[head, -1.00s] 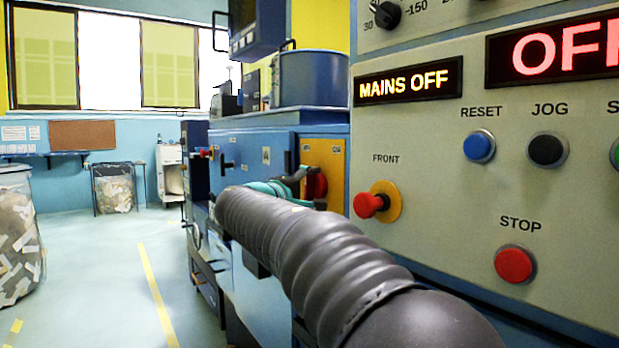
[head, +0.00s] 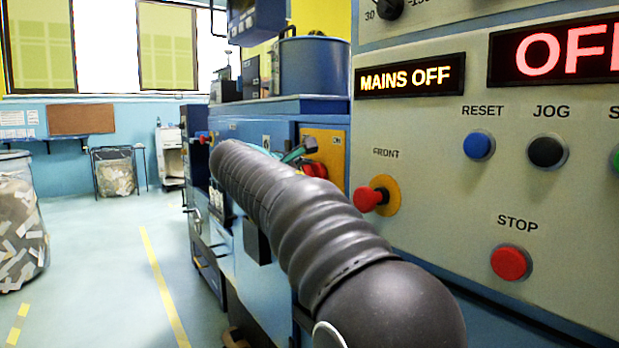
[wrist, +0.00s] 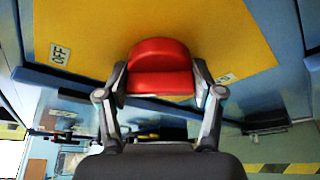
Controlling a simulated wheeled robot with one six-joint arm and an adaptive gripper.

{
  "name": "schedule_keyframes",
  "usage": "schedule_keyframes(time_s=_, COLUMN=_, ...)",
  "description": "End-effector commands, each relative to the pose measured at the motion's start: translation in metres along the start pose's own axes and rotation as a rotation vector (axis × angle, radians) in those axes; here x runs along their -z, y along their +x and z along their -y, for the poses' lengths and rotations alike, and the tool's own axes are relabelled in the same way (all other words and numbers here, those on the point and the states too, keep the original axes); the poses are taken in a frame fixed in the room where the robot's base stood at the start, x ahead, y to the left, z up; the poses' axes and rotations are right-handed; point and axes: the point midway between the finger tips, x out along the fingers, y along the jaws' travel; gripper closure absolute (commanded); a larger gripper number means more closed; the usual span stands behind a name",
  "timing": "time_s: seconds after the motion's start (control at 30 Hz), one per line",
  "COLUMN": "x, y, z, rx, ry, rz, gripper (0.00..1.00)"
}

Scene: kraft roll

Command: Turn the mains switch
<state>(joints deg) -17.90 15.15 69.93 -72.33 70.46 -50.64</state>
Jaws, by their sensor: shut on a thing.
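The mains switch is a red knob (wrist: 160,70) on a yellow plate (wrist: 90,30) in the wrist view. The fingers of my gripper (wrist: 162,92) are on either side of the knob and shut on it. A second small label at the right is too blurred to read. In the head view the red knob (head: 315,170) shows partly past my dark arm, on the yellow plate (head: 335,150) of a blue cabinet. My gripper (head: 300,157) is mostly hidden there.
A grey panel at the right has a lit MAINS OFF sign (head: 410,78), a red FRONT button (head: 367,199), a blue RESET button (head: 479,146) and a red STOP button (head: 510,262). My arm passes close to it. Open floor (head: 100,260) lies left.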

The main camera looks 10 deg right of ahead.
Motion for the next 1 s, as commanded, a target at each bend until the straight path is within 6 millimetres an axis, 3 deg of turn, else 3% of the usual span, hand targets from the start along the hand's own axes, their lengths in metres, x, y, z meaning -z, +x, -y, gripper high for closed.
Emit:
schedule_keyframes(time_s=0.67, x=0.0009, y=0.0004, z=0.0006, rx=0.027, ry=-0.064, rz=0.0, gripper=0.68)
schedule_keyframes(time_s=0.7, x=0.0009, y=0.0004, z=0.0007, rx=0.027, ry=-0.064, rz=0.0, gripper=0.31)
schedule_keyframes(time_s=0.8, x=0.0008, y=0.0004, z=0.0006, rx=0.027, ry=-0.064, rz=0.0, gripper=0.08)
schedule_keyframes(time_s=1.0, x=0.0005, y=0.0002, z=0.0003, rx=0.026, ry=-0.063, rz=0.0, gripper=0.08)
